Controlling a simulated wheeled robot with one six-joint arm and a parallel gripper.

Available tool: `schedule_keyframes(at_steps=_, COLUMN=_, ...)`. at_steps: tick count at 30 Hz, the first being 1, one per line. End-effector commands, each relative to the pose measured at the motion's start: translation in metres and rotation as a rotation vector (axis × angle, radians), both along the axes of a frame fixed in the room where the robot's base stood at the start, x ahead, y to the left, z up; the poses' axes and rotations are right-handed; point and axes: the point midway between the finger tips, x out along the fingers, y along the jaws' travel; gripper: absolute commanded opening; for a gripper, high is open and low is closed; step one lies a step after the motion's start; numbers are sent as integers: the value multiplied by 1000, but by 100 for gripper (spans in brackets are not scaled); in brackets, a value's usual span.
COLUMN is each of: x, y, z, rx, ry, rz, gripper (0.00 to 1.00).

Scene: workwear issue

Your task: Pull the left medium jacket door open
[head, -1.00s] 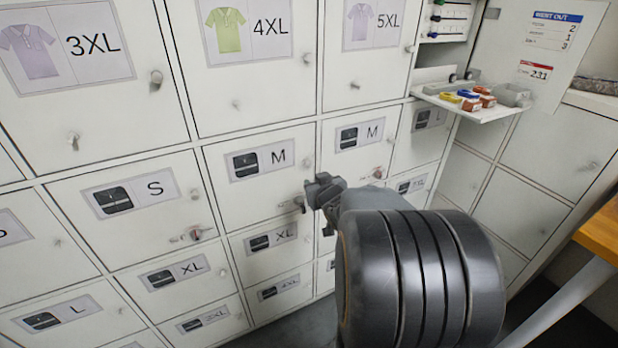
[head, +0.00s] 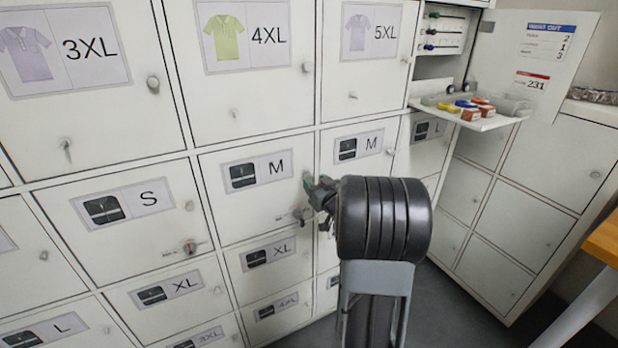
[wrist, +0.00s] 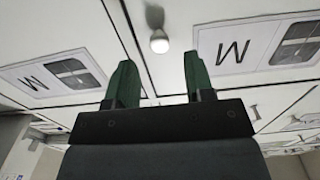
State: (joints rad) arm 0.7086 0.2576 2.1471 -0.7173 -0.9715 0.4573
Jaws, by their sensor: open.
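The left medium jacket door (head: 250,207) is a white locker door with a black jacket picture and an "M" label. It looks shut, flush with its neighbours. Its round knob (head: 307,181) sits near its right edge, with a lock (head: 302,213) below. My gripper (head: 322,188) is close to the knob, just right of it, partly hidden by my arm. In the wrist view, which is upside down, my open green fingers (wrist: 158,75) point toward the door. The knob (wrist: 159,42) shows beyond the tips, between their lines, with nothing held.
The other M door (head: 357,147) is directly right, partly behind my arm. An S door (head: 120,215) is left and an XL door (head: 272,260) below. At the upper right, a lowered shelf (head: 470,117) holds small coloured items. Grey floor (head: 450,310) is clear at the lower right.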

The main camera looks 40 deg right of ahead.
Motion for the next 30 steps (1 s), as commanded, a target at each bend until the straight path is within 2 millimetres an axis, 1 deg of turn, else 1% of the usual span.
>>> schedule_keyframes(at_steps=1, x=9, y=-1, z=0, rx=0, ry=1, rz=1, gripper=49)
schedule_keyframes(at_steps=3, x=19, y=-2, z=0, rx=1, ry=0, rz=1, gripper=49)
schedule_keyframes(at_steps=9, x=38, y=-5, z=0, rx=1, ry=0, rz=-1, gripper=49)
schedule_keyframes(at_steps=15, x=45, y=-6, z=0, rx=0, ry=1, rz=-1, gripper=49)
schedule_keyframes(at_steps=23, x=45, y=-6, z=0, rx=0, ry=1, rz=-1, gripper=49)
schedule_keyframes(at_steps=30, x=45, y=-6, z=0, rx=0, ry=0, rz=-1, gripper=26)
